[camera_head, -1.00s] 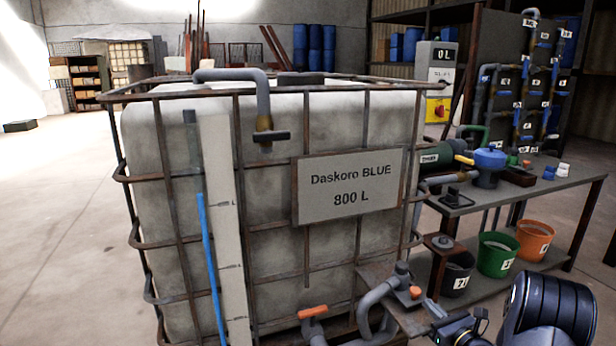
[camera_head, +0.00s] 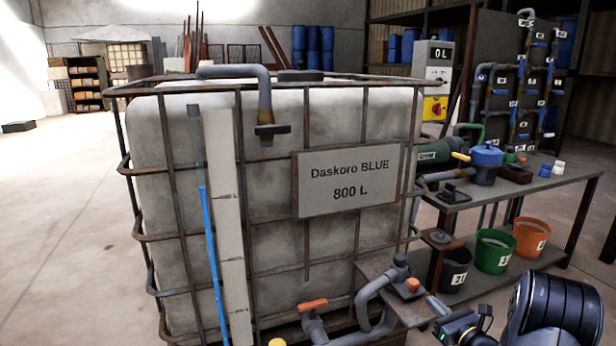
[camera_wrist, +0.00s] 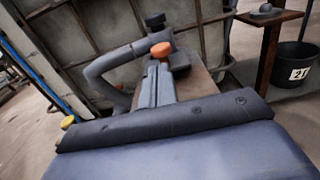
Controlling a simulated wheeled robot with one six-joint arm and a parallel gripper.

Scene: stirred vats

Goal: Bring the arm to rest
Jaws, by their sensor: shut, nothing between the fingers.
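My gripper (camera_head: 438,306) is at the lower right in the head view, in front of the tank's outlet pipework. In the wrist view my gripper (camera_wrist: 153,85) shows as two grey fingers closed together, with nothing between them. Beyond the fingertips is a grey valve with an orange knob (camera_wrist: 161,50). The same orange knob (camera_head: 413,285) shows in the head view, just left of the fingertips. I cannot tell whether the fingers touch it. My dark arm runs to the bottom right corner of the head view.
A caged white tank (camera_head: 270,240) labelled Daskoro BLUE 800 L fills the middle. An orange-handled valve (camera_head: 313,304) sits low in front. A bench (camera_head: 545,190) stands right, with a green bucket (camera_head: 494,252) and an orange bucket (camera_head: 531,238) below. Floor at left is open.

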